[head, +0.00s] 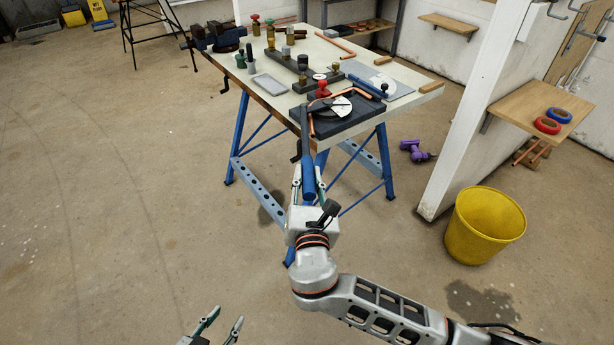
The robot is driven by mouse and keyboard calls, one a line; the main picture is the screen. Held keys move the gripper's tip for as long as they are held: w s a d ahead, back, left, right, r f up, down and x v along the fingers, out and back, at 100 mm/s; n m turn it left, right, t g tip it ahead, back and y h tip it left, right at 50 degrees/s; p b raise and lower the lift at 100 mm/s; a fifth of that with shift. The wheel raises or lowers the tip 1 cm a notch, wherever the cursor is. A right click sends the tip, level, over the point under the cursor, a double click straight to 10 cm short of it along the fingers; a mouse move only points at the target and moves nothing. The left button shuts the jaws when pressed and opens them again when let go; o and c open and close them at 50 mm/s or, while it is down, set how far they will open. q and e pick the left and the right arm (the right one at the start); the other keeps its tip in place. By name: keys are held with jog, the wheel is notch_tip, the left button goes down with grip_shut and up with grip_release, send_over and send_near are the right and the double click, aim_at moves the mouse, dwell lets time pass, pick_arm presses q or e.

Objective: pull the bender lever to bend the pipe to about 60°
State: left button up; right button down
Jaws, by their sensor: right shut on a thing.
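The pipe bender (337,110), with a pale round former, sits on a dark block at the table's near right corner. Its lever (305,130) reaches towards me past the table edge and ends in a blue grip (308,178). A copper pipe (345,92) runs along the former's far side, and a copper stretch also shows beside the lever (312,126); its exact angle is too small to read. My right gripper (309,184) is shut on the blue grip. My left gripper (222,323) is open and empty, low over the floor, away from the table.
The workbench (290,98) carries a vise (222,36), a grey tray (270,85), fittings and another blue-handled tool (367,87). A yellow bucket (484,225) and a purple drill (415,152) are on the floor at right.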

jog(key=shift+s+d+n+y+p, duration=0.1)
jog(key=shift+d+n+y+p, duration=0.4)
jog(key=shift+d, duration=0.65)
jog(key=shift+s+d+n+y+p, duration=0.1)
jog(key=shift+d+n+y+p, duration=0.2)
jog(key=shift+d+y+p, duration=0.6)
jog(key=shift+d+h+b, duration=0.25)
jog(key=shift+h+b, duration=0.05)
jog(key=c, duration=2.2)
grip_release()
jog(key=o, duration=0.4)
jog(key=shift+d, duration=0.1)
jog(key=shift+s, duration=0.1)
